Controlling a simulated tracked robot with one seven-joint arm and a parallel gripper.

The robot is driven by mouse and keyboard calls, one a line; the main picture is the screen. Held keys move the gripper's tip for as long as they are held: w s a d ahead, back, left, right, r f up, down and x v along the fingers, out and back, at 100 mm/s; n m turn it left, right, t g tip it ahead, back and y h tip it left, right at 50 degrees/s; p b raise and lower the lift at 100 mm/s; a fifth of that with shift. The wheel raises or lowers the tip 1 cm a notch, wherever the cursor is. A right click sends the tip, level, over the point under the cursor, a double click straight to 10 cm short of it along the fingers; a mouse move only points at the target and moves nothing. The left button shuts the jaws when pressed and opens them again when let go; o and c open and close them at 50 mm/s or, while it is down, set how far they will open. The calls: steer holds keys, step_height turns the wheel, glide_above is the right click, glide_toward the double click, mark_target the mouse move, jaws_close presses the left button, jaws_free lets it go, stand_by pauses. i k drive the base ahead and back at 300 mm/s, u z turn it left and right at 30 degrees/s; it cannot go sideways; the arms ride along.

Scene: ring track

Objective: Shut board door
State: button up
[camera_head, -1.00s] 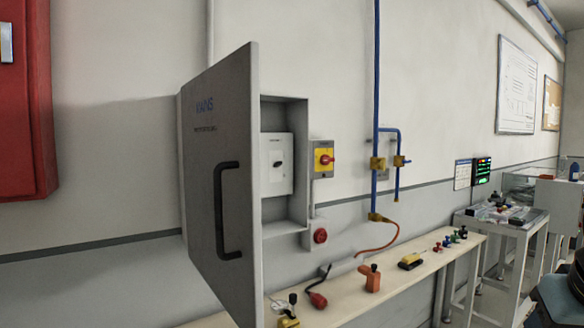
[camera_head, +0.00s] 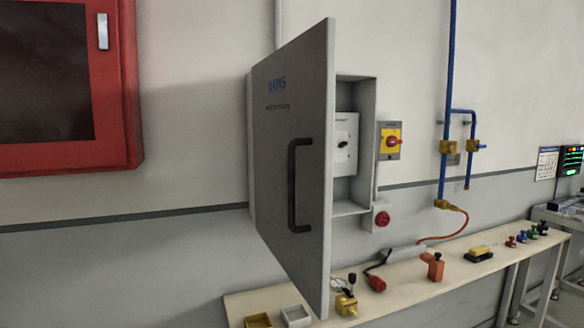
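The grey board door (camera_head: 285,160) hangs open on the wall, hinged at its left side. It is swung out toward me, with "MAINS" lettering and a black bar handle (camera_head: 299,185) on its outer face. Behind its free edge shows the grey board box (camera_head: 367,110) with a white switch unit (camera_head: 345,144) inside. The door hides the left part of the box. My gripper is not in view.
A yellow and red rotary switch (camera_head: 390,141) and a red socket (camera_head: 382,218) sit right of the box. A bench (camera_head: 400,292) with several small items runs below the door. A red cabinet (camera_head: 125,80) is at upper left. Blue pipes (camera_head: 449,100) stand right.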

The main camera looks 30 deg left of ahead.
mark_target(293, 89)
steer(key=u, duration=2.35)
steer(key=k, duration=0.15)
steer(key=z, duration=1.5)
steer(key=k, duration=0.75)
steer(key=u, duration=0.2)
steer(key=i, duration=0.45)
